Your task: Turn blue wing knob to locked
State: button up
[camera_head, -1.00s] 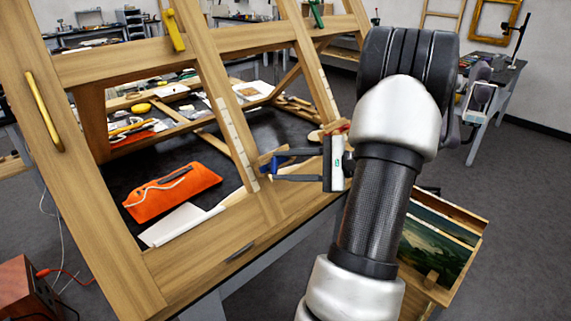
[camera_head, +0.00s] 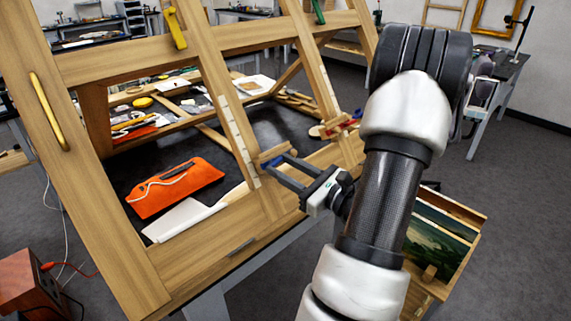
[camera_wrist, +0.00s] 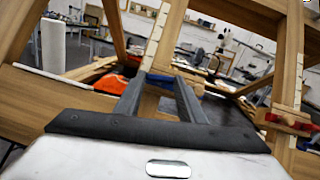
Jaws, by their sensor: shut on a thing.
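The blue wing knob (camera_head: 273,162) sits on a wooden block at the lower middle of the frame, mostly hidden by my fingers. In the wrist view, a strip of the blue wing knob (camera_wrist: 160,84) shows between my fingertips. My gripper (camera_head: 278,164) reaches it from the right and is shut on it, one finger on each side. In the wrist view, my gripper (camera_wrist: 161,80) has both fingers pointing away toward the wooden frame. Whether the knob stands at locked cannot be told.
The large slanted wooden frame (camera_head: 110,65) fills the left and middle. A red knob (camera_head: 341,124) sits to the right, a yellow one (camera_head: 174,28) and a green one (camera_head: 319,12) above. An orange pouch (camera_head: 175,187) lies on the dark tabletop behind the frame.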

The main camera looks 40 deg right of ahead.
jog(key=shift+a+m+h, duration=0.15)
jog(key=shift+m+h, duration=0.65)
jog(key=shift+m, duration=0.4)
jog(key=shift+m+p, duration=0.3)
jog(key=o, duration=1)
jog(key=shift+o, duration=0.2)
jog(key=shift+s, duration=0.1)
jog(key=s+d+f+b, duration=0.1)
jog(key=s, duration=1.6)
jog(key=shift+s+b, duration=0.15)
jog(key=shift+b, duration=0.2)
